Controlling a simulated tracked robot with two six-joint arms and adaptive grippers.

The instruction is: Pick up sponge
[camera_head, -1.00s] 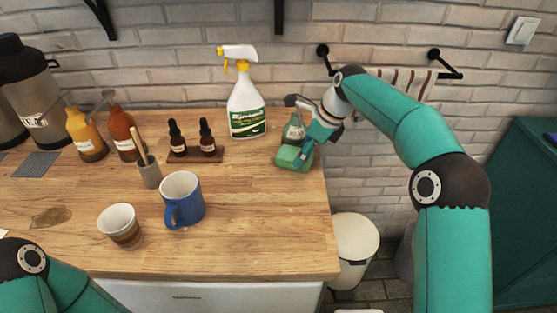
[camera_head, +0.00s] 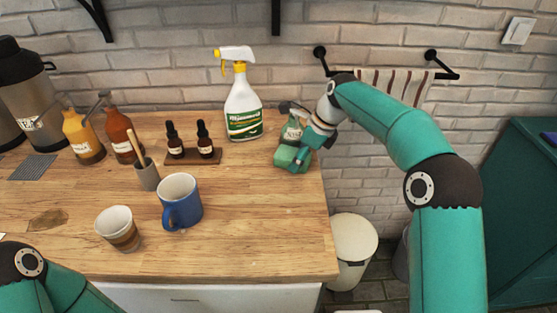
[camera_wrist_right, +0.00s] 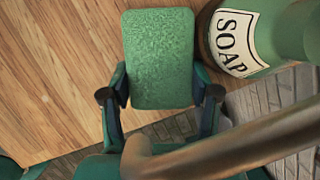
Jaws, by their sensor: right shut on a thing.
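The green sponge (camera_head: 291,159) is at the right end of the wooden counter, just in front of the green soap bottle. In the right wrist view the sponge (camera_wrist_right: 158,60) lies between the two fingers of my right gripper (camera_wrist_right: 161,96). In the head view my right gripper (camera_head: 305,158) is at the sponge, shut on its sides. I cannot tell whether the sponge is still touching the counter. Of my left side only a teal arm section shows at the bottom left; its gripper is out of view.
The soap bottle (camera_wrist_right: 240,35) stands close beside the sponge. A spray bottle (camera_head: 244,110) is left of it, with dropper bottles on a wooden tray (camera_head: 212,158). The front right counter is clear.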

